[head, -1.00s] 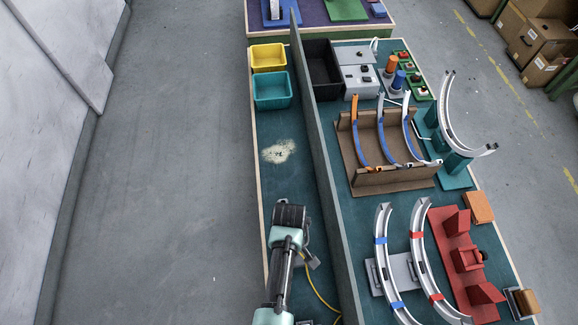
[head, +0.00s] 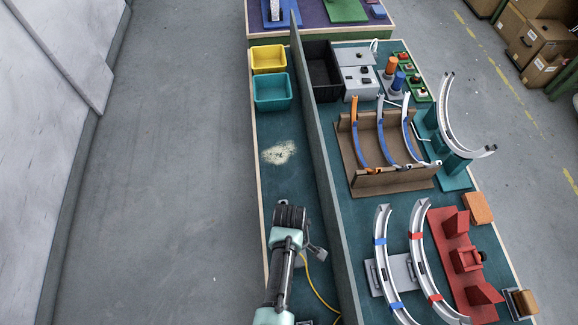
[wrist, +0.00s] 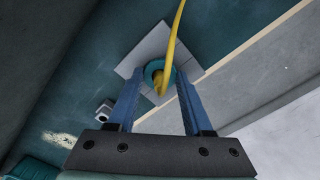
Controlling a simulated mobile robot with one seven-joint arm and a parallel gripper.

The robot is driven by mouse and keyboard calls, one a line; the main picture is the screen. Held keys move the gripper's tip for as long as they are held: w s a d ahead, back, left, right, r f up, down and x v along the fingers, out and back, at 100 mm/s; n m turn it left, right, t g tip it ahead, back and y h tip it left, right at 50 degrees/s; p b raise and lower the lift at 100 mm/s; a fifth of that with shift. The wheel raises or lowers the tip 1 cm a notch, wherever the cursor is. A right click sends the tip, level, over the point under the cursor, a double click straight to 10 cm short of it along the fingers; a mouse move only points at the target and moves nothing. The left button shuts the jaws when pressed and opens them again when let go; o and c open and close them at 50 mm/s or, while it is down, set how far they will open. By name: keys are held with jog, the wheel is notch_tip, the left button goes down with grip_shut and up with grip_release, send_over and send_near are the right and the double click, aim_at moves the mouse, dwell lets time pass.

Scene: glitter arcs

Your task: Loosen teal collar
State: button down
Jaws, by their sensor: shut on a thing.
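In the wrist view the teal collar (wrist: 153,68) is a ring around a yellow cable (wrist: 173,40). It stands over a grey square plate (wrist: 147,45) on the teal bench. My gripper (wrist: 157,76) has its two blue fingers on either side of the collar, shut on it. The cable passes up between the fingers and hides part of the ring. In the head view my arm hides the collar and fingertips, and the yellow cable (head: 322,292) curves out to the right of my arm.
A tall divider panel (head: 325,180) runs close along the right of my arm. A pale glitter patch (head: 279,152), a teal bin (head: 272,92) and a yellow bin (head: 268,58) lie farther up the strip. Curved rails (head: 422,255) stand beyond the divider.

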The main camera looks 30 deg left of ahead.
jog(key=shift+s+d+f, duration=0.1)
jog(key=shift+s+f, duration=0.1)
jog(key=shift+s, duration=0.05)
jog(key=shift+c, duration=1.5)
grip_release()
jog(key=shift+w, duration=0.1)
jog(key=shift+w+r, duration=0.1)
jog(key=shift+r, duration=0.15)
jog(key=shift+r, duration=0.25)
notch_tip(320, 180, up, 12)
